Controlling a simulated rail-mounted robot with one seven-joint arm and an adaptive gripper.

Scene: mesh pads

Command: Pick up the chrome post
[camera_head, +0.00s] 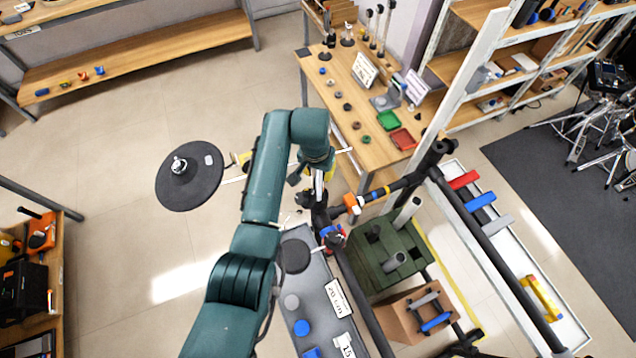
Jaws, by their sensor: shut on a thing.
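My gripper (310,197) points down below the green wrist, near the middle of the picture. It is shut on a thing. A narrow, bright metal piece, which looks like the chrome post (319,184), shows upright at the jaws. The fingertips and the post's lower end are small and partly hidden by dark parts around them, so the exact grip cannot be seen.
A black round pad (200,191) with a chrome fitting stands left of my arm. A grey bench (315,318) with discs and a green stand (384,270) with grey tubes lie below right. A wooden table (345,125) stands behind. Open floor lies left.

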